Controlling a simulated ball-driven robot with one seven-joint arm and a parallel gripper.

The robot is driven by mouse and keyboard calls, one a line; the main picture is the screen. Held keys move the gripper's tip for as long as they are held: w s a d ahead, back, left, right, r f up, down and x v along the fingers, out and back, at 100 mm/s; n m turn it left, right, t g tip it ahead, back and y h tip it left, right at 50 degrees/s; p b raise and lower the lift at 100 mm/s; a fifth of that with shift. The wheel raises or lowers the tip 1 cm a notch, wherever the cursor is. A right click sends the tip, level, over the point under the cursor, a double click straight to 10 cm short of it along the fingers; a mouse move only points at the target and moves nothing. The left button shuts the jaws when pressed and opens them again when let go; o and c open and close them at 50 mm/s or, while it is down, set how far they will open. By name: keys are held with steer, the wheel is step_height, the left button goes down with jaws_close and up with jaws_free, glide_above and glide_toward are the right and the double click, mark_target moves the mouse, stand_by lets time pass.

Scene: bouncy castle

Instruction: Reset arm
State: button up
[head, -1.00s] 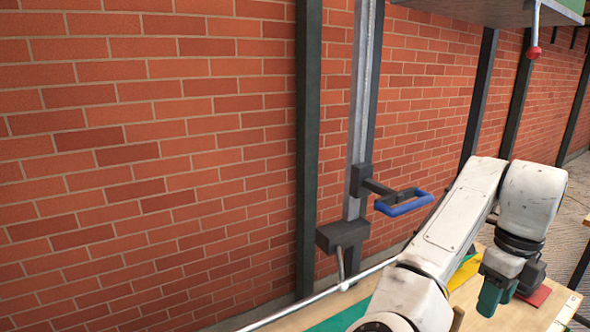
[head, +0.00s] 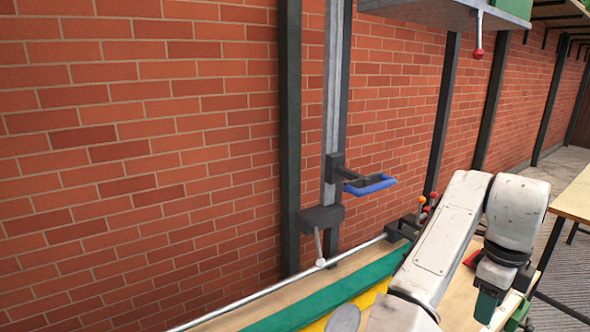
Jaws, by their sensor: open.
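My white arm (head: 441,245) reaches up from the bottom of the head view and bends down at the right. My gripper (head: 484,306) hangs at the arm's end, pointing down, with green-grey fingers near the wooden bench top. It is open, and I see nothing between its fingers, though the lower part is partly hidden.
A wooden bench (head: 262,313) with green and yellow strips runs along the brick wall (head: 140,150). A post (head: 337,100) carries a blue handle (head: 370,185). A red-ended lever (head: 478,50) hangs above. Another table (head: 574,195) stands at right, with carpeted floor between.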

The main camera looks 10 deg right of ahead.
steer(key=s+d+f+n+t+h, duration=0.1)
steer(key=s+f+n+h, duration=0.1)
steer(key=s+f+n, duration=0.35)
steer(key=s+d+f+n+h, duration=0.1)
steer(key=s+f+n+h, duration=0.15)
steer(key=f+n, duration=0.6)
steer(key=s+a+f+n+y, duration=0.2)
steer(key=s+a+f+n, duration=0.4)
steer(key=s+a+n, duration=0.2)
steer(key=s+a+f+n+y, duration=0.3)
steer(key=s+a+f+n, duration=0.3)
steer(key=s+a+n, duration=0.2)
steer(key=shift+s+a+f, duration=0.3)
steer(key=shift+a+f, duration=0.05)
steer(key=shift+a, duration=0.65)
